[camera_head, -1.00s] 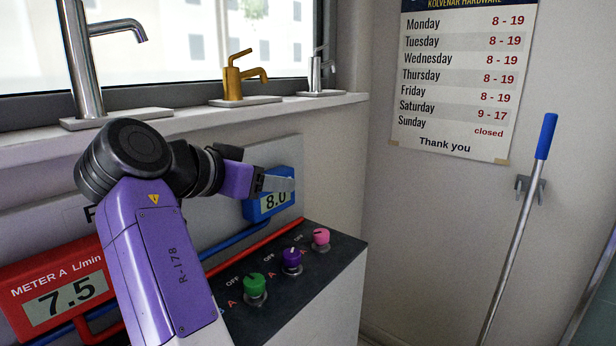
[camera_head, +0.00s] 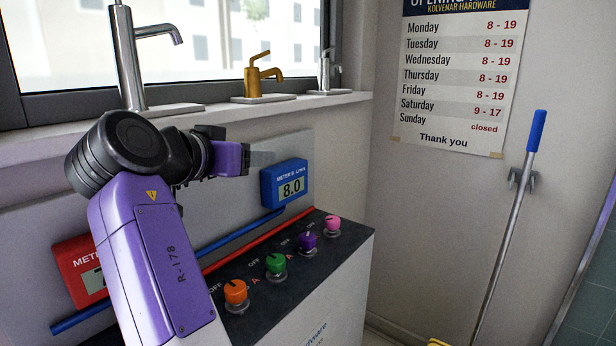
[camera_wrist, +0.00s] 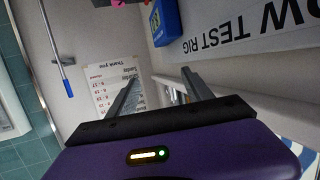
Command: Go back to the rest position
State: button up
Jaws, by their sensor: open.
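My gripper (camera_head: 262,159) is raised in front of the wall, just left of the blue meter B (camera_head: 284,185), which reads 8.0. In the head view my purple forearm and dark wrist hide much of the wall and part of the red meter (camera_head: 80,270). In the wrist view my gripper's two fingers (camera_wrist: 158,88) are spread apart with nothing between them. The blue meter also shows at the top of the wrist view (camera_wrist: 165,22). The gripper looks apart from the meter.
A dark panel (camera_head: 262,292) below carries orange (camera_head: 236,291), green (camera_head: 276,263), purple (camera_head: 306,241) and pink (camera_head: 333,224) knobs. Silver (camera_head: 128,60) and gold (camera_head: 254,78) taps stand on the sill above. A blue-topped pole (camera_head: 515,200) hangs on the right wall.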

notch_tip(320, 180, down, 8)
jog(key=a+n+t+y+p, duration=0.1)
jog(key=a+n+t+y, duration=0.25)
jog(key=n+y, duration=0.4)
jog(key=s+d+f+n+y+p, duration=0.2)
jog(key=s+d+f+y, duration=0.2)
jog(key=s+d+f, duration=0.75)
jog(key=s+d+f+m+g+h+p, duration=0.1)
jog(key=s+d, duration=0.6)
jog(key=s, duration=0.7)
jog(key=s+d+f+m+h+p, duration=0.2)
jog(key=s+d, duration=0.6)
jog(key=s, duration=0.5)
jog(key=s+d+f+m+g+h+p, duration=0.1)
jog(key=s+d+f, duration=0.4)
jog(key=s, duration=0.9)
jog(key=d+m+h+p, duration=0.1)
jog(key=d+h, duration=0.1)
jog(key=d, duration=0.1)
jog(key=shift+s+f+m+g, duration=0.2)
jog(key=shift+s+m+g, duration=0.1)
jog(key=shift+m+g, duration=0.05)
